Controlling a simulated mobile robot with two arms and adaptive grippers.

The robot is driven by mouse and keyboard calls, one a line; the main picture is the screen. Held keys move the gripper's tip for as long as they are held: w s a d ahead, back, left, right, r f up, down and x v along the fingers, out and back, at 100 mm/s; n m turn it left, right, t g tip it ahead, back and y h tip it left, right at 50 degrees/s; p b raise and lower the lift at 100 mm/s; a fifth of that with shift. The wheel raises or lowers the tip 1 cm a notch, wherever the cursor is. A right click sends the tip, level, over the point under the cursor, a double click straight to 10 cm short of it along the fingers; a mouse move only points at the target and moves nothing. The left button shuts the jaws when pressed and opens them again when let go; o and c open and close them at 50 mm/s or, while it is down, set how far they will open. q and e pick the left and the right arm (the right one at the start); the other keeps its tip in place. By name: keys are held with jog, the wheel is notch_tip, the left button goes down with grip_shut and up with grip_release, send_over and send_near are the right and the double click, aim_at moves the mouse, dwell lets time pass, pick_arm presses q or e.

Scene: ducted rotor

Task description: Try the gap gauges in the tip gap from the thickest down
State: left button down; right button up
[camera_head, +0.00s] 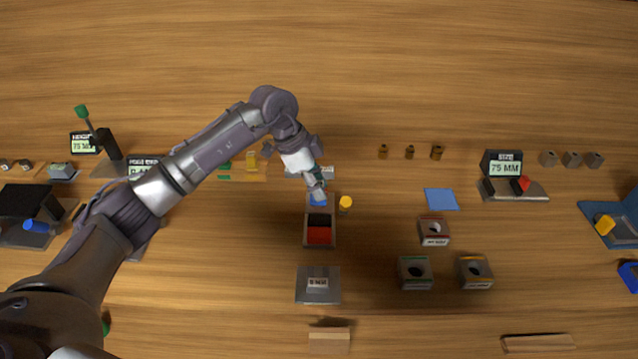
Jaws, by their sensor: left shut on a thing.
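My left gripper (319,187) reaches in from the left, at the middle of the head view. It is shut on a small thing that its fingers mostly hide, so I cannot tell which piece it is. It is above the back end of a narrow tray (306,238) with blue, black and red parts. I cannot tell whether it touches the tray. A green piece (224,166) and a yellow piece (251,163) stand to the left of the gripper. I cannot clearly make out the rotor's tip gap. My right gripper is not in view.
A yellow-topped post (346,203) stands close right of the gripper. Holed blocks (434,232) stand at the lower right. A grey labelled block (318,291) lies in front. A blue sheet (440,199) and a display (502,164) lie farther right.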

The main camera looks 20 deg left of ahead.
aim_at(320, 205)
pick_arm(q)
jog(key=shift+d+r, duration=0.2)
jog(key=shift+s+f, duration=0.1)
jog(key=shift+f, duration=0.95)
notch_tip(320, 205, down, 3)
jog(key=shift+f+b, duration=0.2)
jog(key=shift+b, duration=0.8)
jog(key=shift+f, duration=0.6)
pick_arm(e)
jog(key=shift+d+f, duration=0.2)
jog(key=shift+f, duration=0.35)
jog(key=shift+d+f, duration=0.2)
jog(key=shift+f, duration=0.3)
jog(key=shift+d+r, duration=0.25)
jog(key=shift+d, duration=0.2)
pick_arm(q)
jog(key=shift+p, duration=0.5)
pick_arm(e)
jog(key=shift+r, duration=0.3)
